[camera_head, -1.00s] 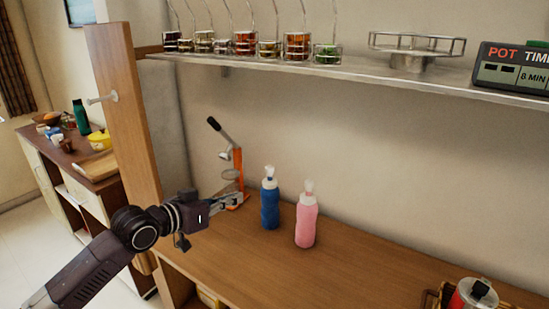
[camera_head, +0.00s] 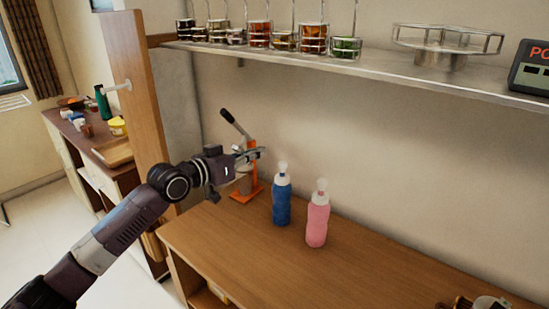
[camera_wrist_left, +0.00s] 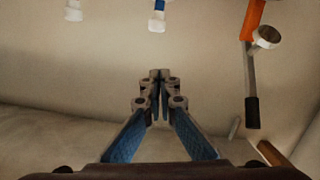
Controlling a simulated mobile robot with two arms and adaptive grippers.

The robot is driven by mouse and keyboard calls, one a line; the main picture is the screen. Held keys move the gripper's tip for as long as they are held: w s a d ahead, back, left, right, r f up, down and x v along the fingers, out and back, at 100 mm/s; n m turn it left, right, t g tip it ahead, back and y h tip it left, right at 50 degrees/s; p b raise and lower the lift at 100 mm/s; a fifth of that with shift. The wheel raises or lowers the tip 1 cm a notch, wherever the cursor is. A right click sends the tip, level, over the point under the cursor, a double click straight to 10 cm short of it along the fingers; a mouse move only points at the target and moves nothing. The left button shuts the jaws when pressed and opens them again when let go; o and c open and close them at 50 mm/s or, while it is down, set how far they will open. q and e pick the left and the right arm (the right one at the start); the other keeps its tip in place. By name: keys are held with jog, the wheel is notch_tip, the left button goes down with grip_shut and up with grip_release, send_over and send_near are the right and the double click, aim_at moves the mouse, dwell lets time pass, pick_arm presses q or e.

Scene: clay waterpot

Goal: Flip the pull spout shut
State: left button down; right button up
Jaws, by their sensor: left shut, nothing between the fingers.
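A blue bottle (camera_head: 282,208) and a pink bottle (camera_head: 317,226) stand upright side by side on the wooden counter. Each has a white top; the blue bottle's spout (camera_head: 282,167) and the pink bottle's spout (camera_head: 321,185) both point up. My left gripper (camera_head: 262,152) is shut and empty, in the picture up and left of the blue bottle's spout and apart from it. In the left wrist view its fingertips (camera_wrist_left: 160,75) are together, with the blue bottle's white top (camera_wrist_left: 156,24) beyond them and the pink bottle's top (camera_wrist_left: 73,12) to the left. My right gripper is out of view.
An orange lever press (camera_head: 253,185) with a black handle stands behind my left gripper. A metal shelf (camera_head: 380,78) with several jars runs above the bottles. A wooden panel (camera_head: 145,100) stands at the left.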

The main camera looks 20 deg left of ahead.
pick_arm(q)
jog(key=p, duration=0.2)
send_over(282, 167)
jog(key=a, duration=0.3)
jog(key=shift+s+d+f, duration=0.15)
jog(key=shift+s+f, duration=0.05)
jog(key=shift+f, duration=0.6)
jog(key=shift+s+d+f, duration=0.15)
jog(key=shift+d+f, duration=0.05)
jog(key=shift+f, duration=0.6)
jog(key=shift+s+d+f, duration=0.15)
jog(key=shift+s+f, duration=0.05)
jog(key=shift+f, duration=0.6)
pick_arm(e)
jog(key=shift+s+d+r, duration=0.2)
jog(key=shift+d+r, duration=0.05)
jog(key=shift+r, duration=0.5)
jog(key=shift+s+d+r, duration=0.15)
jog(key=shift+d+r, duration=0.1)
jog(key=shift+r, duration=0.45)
pick_arm(q)
jog(key=shift+f, duration=0.1)
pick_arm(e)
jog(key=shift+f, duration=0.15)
